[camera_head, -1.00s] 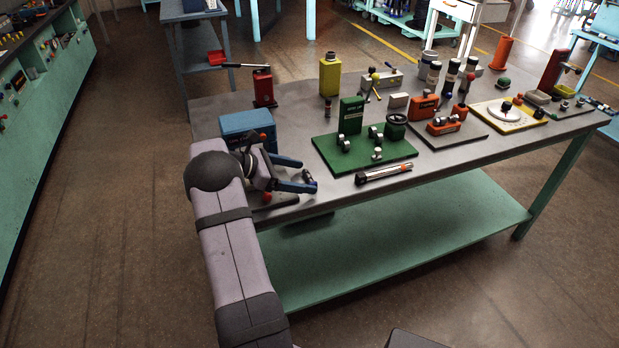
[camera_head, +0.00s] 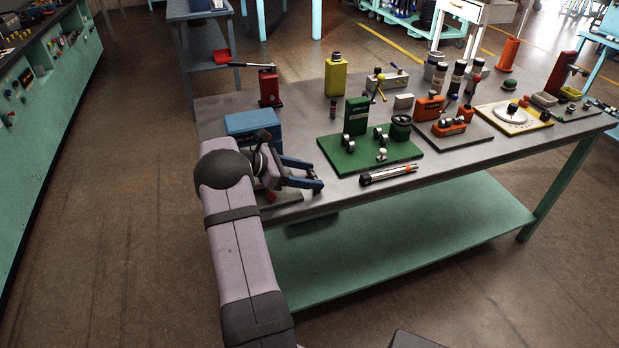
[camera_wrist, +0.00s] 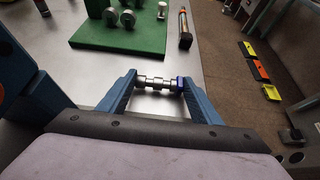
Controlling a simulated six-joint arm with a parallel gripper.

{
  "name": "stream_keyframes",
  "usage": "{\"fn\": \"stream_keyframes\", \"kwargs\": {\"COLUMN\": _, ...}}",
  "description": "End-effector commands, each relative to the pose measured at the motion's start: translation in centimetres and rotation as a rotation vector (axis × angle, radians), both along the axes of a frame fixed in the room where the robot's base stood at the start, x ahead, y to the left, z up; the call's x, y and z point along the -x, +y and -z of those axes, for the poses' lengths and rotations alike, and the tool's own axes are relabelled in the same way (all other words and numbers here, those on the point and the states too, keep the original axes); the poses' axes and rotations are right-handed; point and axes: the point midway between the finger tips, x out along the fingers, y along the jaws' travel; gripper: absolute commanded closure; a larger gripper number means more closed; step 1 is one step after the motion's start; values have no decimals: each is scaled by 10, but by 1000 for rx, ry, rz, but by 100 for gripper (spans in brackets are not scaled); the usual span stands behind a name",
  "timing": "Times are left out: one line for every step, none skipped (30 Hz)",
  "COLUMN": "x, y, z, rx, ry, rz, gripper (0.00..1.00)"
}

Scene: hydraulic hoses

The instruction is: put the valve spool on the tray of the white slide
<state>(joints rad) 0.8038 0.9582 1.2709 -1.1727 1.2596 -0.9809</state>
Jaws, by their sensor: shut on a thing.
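The valve spool (camera_wrist: 158,84) is a short silver stepped rod with a blue end, seen in the wrist view. It lies crosswise between the two blue fingertips of my gripper (camera_wrist: 158,88), which is shut on it. In the head view my gripper (camera_head: 318,175) is at the table's near left edge, and its fingers hide the spool. I cannot tell whether the spool touches the tabletop. I cannot surely pick out the white slide or its tray in either view.
A green plate with fittings (camera_head: 350,160) lies just beyond my gripper, with a silver and black tube (camera_head: 388,175) along its front. A blue box (camera_head: 252,125) stands close by my wrist. Orange and yellow devices stand to the right on the grey table (camera_head: 455,155).

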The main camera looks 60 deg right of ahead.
Motion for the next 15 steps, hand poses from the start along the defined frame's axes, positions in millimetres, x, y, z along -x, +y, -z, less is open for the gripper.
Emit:
{"fn": "stream_keyframes", "kwargs": {"x": 0, "y": 0, "z": -6, "rx": 3, "ry": -1, "rz": 1, "gripper": 72}}
{"fn": "stream_keyframes", "kwargs": {"x": 0, "y": -1, "z": -9, "rx": 4, "ry": -1, "rz": 1, "gripper": 72}}
{"fn": "stream_keyframes", "kwargs": {"x": 0, "y": -1, "z": -15, "rx": 5, "ry": -2, "rz": 1, "gripper": 72}}
{"fn": "stream_keyframes", "kwargs": {"x": 0, "y": 0, "z": -19, "rx": 5, "ry": -2, "rz": 1, "gripper": 72}}
{"fn": "stream_keyframes", "kwargs": {"x": 0, "y": 0, "z": -24, "rx": 4, "ry": -3, "rz": 1, "gripper": 72}}
{"fn": "stream_keyframes", "kwargs": {"x": 0, "y": -1, "z": -30, "rx": 5, "ry": -4, "rz": 0, "gripper": 72}}
{"fn": "stream_keyframes", "kwargs": {"x": 0, "y": -1, "z": -36, "rx": 5, "ry": -4, "rz": 0, "gripper": 72}}
{"fn": "stream_keyframes", "kwargs": {"x": 0, "y": 0, "z": -41, "rx": 5, "ry": -4, "rz": 1, "gripper": 72}}
{"fn": "stream_keyframes", "kwargs": {"x": 0, "y": 0, "z": -48, "rx": 5, "ry": -4, "rz": 1, "gripper": 72}}
{"fn": "stream_keyframes", "kwargs": {"x": 0, "y": 0, "z": -53, "rx": 5, "ry": -4, "rz": 1, "gripper": 72}}
{"fn": "stream_keyframes", "kwargs": {"x": 0, "y": -1, "z": -58, "rx": 5, "ry": -4, "rz": 1, "gripper": 72}}
{"fn": "stream_keyframes", "kwargs": {"x": 0, "y": -1, "z": -64, "rx": 5, "ry": -3, "rz": 0, "gripper": 72}}
{"fn": "stream_keyframes", "kwargs": {"x": 0, "y": 0, "z": -69, "rx": 4, "ry": -3, "rz": 1, "gripper": 72}}
{"fn": "stream_keyframes", "kwargs": {"x": 0, "y": 0, "z": -73, "rx": 4, "ry": -2, "rz": 1, "gripper": 72}}
{"fn": "stream_keyframes", "kwargs": {"x": 0, "y": 0, "z": -78, "rx": 4, "ry": -2, "rz": 1, "gripper": 72}}
